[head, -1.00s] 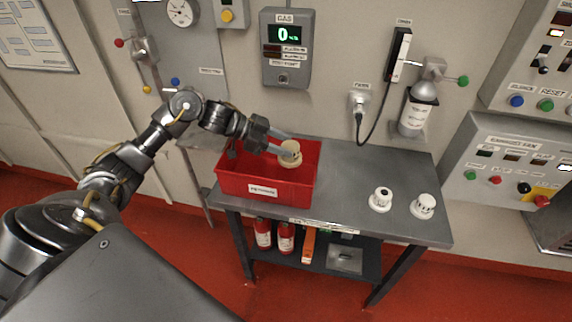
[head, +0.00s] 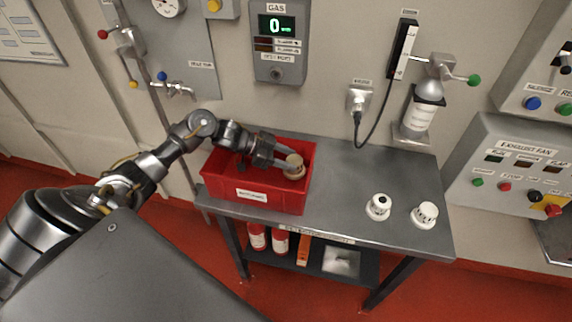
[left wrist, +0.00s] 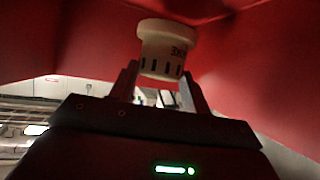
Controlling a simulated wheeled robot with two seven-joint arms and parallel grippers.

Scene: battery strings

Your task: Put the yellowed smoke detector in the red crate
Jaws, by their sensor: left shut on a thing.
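The yellowed smoke detector (head: 294,166) is held between the fingers of my left gripper (head: 284,163) over the right part of the red crate (head: 228,197). In the head view the detector is at about the level of the crate's rim, within its walls. In the left wrist view the detector (left wrist: 166,50) shows its cream body with dark slots, pinched between the two fingertips (left wrist: 160,78), with red crate walls around it. Whether it touches the crate floor cannot be told. My right gripper is not in view.
The crate stands at the left end of a grey metal table (head: 345,180). Two white detectors, one (head: 379,206) and another (head: 424,214), stand at the table's right. A gas panel (head: 280,42) and a dispenser (head: 419,115) are on the wall behind. The table's middle is clear.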

